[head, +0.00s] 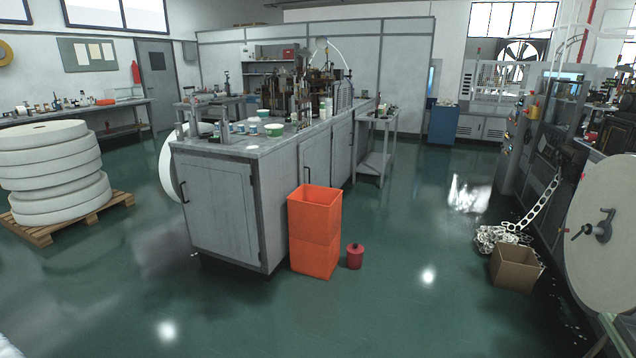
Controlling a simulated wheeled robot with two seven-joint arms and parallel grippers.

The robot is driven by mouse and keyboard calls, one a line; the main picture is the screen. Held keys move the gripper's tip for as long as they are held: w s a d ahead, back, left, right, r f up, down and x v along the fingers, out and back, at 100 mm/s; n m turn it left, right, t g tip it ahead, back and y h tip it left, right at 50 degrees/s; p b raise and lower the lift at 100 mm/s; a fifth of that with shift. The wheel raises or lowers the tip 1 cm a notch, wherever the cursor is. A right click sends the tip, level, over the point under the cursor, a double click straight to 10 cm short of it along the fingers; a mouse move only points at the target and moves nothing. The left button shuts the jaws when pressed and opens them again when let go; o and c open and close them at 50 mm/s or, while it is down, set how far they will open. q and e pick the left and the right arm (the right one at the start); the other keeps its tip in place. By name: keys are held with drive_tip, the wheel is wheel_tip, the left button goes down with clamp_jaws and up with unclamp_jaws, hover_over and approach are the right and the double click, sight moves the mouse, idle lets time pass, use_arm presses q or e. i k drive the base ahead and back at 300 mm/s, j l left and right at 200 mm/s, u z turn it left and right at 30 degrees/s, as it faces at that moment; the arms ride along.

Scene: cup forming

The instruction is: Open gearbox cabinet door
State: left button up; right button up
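A grey machine cabinet (282,170) stands in the middle of the room, with small machinery and cups on its top. Its near end has a wide grey door (220,212) with a dark vertical handle (184,192) at the left edge; this door looks shut. Its right side has more grey doors (316,160), which also look shut, one with a dark handle (306,174). I cannot tell which door is the gearbox one. Neither of my grippers is in view.
Orange stacked bins (314,232) and a red can (355,256) stand at the cabinet's near right corner. White rolls (55,170) sit on a pallet (75,220) at left. A cardboard box (515,267) and chain (495,238) lie at right. The green floor in front is clear.

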sight(313, 153)
drive_tip(key=i+l+z, duration=0.35)
drive_tip(key=i, duration=0.55)
drive_tip(key=i+l+z, duration=0.1)
drive_tip(key=i+z, duration=0.25)
drive_tip(key=i, duration=0.55)
drive_tip(key=i+z, duration=0.1)
drive_tip(key=i, duration=1.1)
drive_tip(key=i+j+z, duration=0.15)
drive_tip(key=i, duration=1)
drive_tip(key=i+u, duration=0.2)
drive_tip(key=i, duration=0.25)
drive_tip(key=i+l+u, duration=0.15)
drive_tip(key=i, duration=0.3)
drive_tip(key=i+l+u, duration=0.2)
drive_tip(key=i, duration=0.25)
drive_tip(key=j, duration=0.1)
